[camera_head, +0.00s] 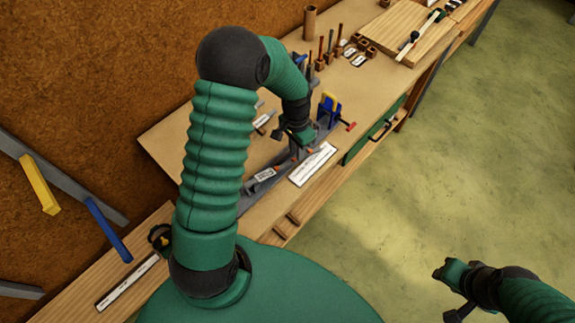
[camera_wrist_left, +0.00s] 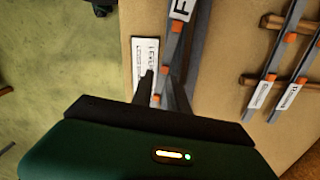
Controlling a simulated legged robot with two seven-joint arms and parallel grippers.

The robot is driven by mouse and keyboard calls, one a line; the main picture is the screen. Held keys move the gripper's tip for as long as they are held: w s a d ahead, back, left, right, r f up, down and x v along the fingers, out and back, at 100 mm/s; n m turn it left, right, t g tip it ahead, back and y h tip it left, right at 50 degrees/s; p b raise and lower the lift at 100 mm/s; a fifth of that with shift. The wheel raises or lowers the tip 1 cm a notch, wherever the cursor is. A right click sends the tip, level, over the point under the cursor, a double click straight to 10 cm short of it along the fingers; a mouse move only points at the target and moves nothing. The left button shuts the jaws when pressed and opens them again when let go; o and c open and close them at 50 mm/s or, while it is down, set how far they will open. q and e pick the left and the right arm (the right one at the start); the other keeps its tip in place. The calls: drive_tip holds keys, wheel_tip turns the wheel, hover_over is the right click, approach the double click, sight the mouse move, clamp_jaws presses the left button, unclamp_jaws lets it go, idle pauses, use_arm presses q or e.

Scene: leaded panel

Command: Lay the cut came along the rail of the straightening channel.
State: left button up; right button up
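A long grey metal strip, which looks like the straightening channel (camera_head: 258,186), lies along the bench near its front edge. It also shows in the left wrist view with orange marks and a white label (camera_wrist_left: 180,12). My left gripper (camera_head: 298,150) is low over it, pointing down. In the left wrist view the two dark fingers (camera_wrist_left: 162,82) stand a little apart on either side of a narrow grey strip. I cannot tell whether they touch it or which piece is the cut came. My right gripper (camera_head: 448,290) is away from the bench, over the floor, with its fingers apart and empty.
A white printed card (camera_head: 313,165) lies beside the channel. A blue and yellow device (camera_head: 329,107) stands at its far end. Labelled grey strips (camera_wrist_left: 265,88) rest on wooden bars in the wrist view. Tools in holders and a wooden board (camera_head: 400,30) stand farther back.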

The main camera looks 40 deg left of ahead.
sight(292, 160)
use_arm(q)
drive_tip(key=f, duration=0.1)
drive_tip(key=a+f, duration=0.1)
drive_tip(key=f, duration=0.1)
drive_tip(key=s+f, duration=0.1)
drive_tip(key=shift+a+f+p, duration=0.15)
drive_tip(key=shift+f+p, duration=0.15)
drive_tip(key=shift+p, duration=0.1)
drive_tip(key=shift+f, duration=0.15)
drive_tip(key=shift+w+d, duration=0.15)
drive_tip(key=shift+d, duration=0.2)
drive_tip(key=shift+c, duration=0.3)
drive_tip(key=shift+d, duration=0.1)
clamp_jaws()
drive_tip(key=shift+a, duration=0.25)
drive_tip(key=shift+d, duration=0.1)
